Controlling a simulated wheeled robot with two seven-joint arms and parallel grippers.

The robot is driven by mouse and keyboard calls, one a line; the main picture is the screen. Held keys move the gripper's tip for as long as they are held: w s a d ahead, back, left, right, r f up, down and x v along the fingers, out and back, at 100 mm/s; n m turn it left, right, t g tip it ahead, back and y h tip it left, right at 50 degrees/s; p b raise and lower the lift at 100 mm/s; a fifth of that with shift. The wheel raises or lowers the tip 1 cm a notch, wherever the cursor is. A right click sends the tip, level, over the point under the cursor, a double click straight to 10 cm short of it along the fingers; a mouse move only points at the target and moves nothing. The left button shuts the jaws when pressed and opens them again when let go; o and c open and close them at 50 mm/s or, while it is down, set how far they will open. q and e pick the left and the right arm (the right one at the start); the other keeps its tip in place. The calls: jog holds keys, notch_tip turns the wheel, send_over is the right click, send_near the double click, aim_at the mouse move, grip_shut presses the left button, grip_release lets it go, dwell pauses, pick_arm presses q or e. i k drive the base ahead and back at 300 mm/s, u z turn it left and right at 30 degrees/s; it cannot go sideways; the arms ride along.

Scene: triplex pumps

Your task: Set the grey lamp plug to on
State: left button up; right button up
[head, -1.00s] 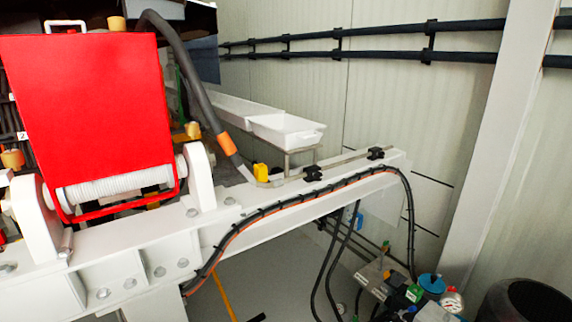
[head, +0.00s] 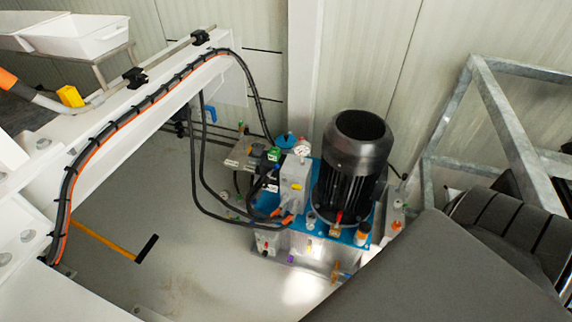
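I cannot make out a grey lamp plug for certain. A hydraulic unit stands on the floor, with a black motor (head: 352,165) on a blue plate (head: 330,226). Left of the motor is a grey valve block (head: 294,183) with a round gauge (head: 302,148) above it. Small coloured fittings sit around it, among them a green one (head: 274,154), an orange-topped one (head: 362,233) and a purple one (head: 290,259). They are too small to identify or to read any on or off position. Neither of my grippers is in view.
A white beam (head: 140,108) with black and orange cables crosses the left side. A grey metal frame (head: 505,120) stands at the right. A large dark grey surface (head: 440,275) covers the lower right. The floor (head: 190,235) between beam and unit is mostly open.

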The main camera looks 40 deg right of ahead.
aim_at(257, 148)
jog(key=z, duration=1.15)
